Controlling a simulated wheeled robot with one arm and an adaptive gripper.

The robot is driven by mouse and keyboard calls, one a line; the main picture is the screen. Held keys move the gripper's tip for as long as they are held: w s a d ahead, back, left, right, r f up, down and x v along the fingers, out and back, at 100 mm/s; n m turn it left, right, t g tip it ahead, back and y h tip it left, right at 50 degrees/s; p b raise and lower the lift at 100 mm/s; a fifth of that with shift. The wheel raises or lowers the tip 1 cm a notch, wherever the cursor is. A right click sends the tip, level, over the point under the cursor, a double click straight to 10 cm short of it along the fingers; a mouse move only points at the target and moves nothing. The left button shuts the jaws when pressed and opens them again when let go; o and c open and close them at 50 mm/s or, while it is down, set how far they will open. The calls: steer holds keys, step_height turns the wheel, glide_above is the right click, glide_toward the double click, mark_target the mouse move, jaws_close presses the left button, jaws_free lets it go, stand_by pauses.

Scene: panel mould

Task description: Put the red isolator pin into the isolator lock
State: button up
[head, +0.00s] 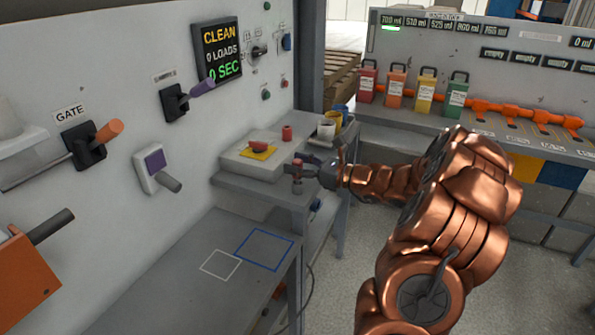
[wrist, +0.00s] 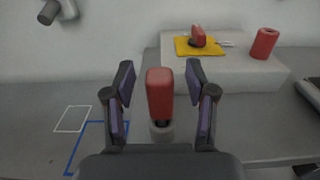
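A red-topped piece (wrist: 160,92), which looks like the isolator pin, stands upright on a round grey base and also shows in the head view (head: 297,163). My gripper (wrist: 160,100) is open, with one dark finger on each side of the red piece and a visible gap at both sides. In the head view my gripper (head: 307,169) reaches in from the right at the grey ledge. A pale box (head: 236,160) behind carries a yellow plate with a red handle (head: 258,148) and a short red cylinder (head: 287,132). I cannot tell for sure which of these is the isolator lock.
White and blue outlined squares (head: 264,249) mark the clear lower bench at left. Cups (head: 327,129) stand behind my gripper. The wall panel holds several levers, including the orange GATE lever (head: 109,130). Coloured canisters (head: 397,82) stand on the far right bench.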

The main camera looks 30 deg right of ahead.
jaws_close()
steer(key=shift+r, duration=0.1)
stand_by(0.4)
